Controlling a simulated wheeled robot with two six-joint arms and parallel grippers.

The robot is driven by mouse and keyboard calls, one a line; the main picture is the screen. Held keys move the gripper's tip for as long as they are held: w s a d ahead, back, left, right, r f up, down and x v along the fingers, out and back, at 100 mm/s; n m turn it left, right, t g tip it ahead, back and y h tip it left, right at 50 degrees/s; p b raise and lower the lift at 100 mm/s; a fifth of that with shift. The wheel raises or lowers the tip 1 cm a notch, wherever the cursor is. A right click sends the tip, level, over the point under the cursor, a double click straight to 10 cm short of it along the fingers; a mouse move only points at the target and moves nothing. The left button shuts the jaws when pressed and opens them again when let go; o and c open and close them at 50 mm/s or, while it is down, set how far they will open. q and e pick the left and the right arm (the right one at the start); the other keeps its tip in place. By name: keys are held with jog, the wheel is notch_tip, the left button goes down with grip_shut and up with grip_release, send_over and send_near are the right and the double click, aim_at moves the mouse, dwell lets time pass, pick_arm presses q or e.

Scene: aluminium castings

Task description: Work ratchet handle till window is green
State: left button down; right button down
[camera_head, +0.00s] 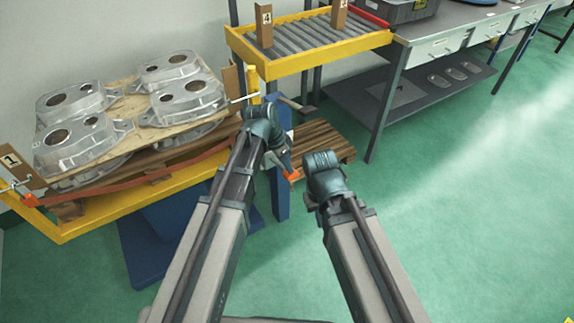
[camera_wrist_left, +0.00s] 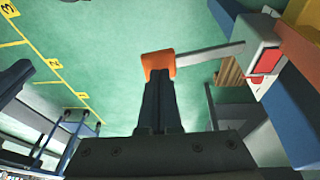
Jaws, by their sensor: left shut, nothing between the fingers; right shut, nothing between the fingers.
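The ratchet handle (camera_wrist_left: 210,53) is a grey lever with an orange grip (camera_wrist_left: 158,64) at its end. The lever runs right to a pale housing whose window (camera_wrist_left: 267,62) shows red. My left gripper (camera_wrist_left: 160,82) is shut and empty, its fingertips at the orange grip; I cannot tell whether they touch it. In the head view the orange grip (camera_head: 292,175) shows just below my left gripper (camera_head: 282,163), and most of the lever is hidden. My right gripper (camera_head: 312,203) is shut, apart from the handle, over the floor to the right.
Metal castings (camera_head: 75,140) sit on boards on a yellow-framed stand (camera_head: 130,205) with a brown strap (camera_head: 150,175) along it. A roller conveyor (camera_head: 310,45) stands behind, a wooden pallet (camera_head: 325,142) lies beyond my grippers. Green floor (camera_head: 470,210) at the right is clear.

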pick_arm(q)
jog(key=shift+s+d+f+b, duration=0.15)
jog(key=shift+s+f+b, duration=0.1)
jog(key=shift+f+b, duration=0.15)
notch_tip(320, 180, down, 7)
jog(key=s+d+t+y+b, duration=0.1)
jog(key=t+y+b, duration=0.1)
jog(key=b, duration=0.6)
jog(key=shift+s+f+m+t, duration=0.15)
jog(key=shift+s+m+t, duration=0.15)
jog(key=shift+t, duration=0.3)
jog(key=shift+d, duration=0.1)
jog(key=shift+s, duration=0.1)
jog(key=s+d+p+v, duration=0.1)
jog(key=p+v, duration=1.1)
jog(key=v, duration=0.1)
jog(key=shift+d+r+p, duration=0.25)
jog(key=shift+d+p, duration=0.05)
jog(key=shift+d, duration=0.35)
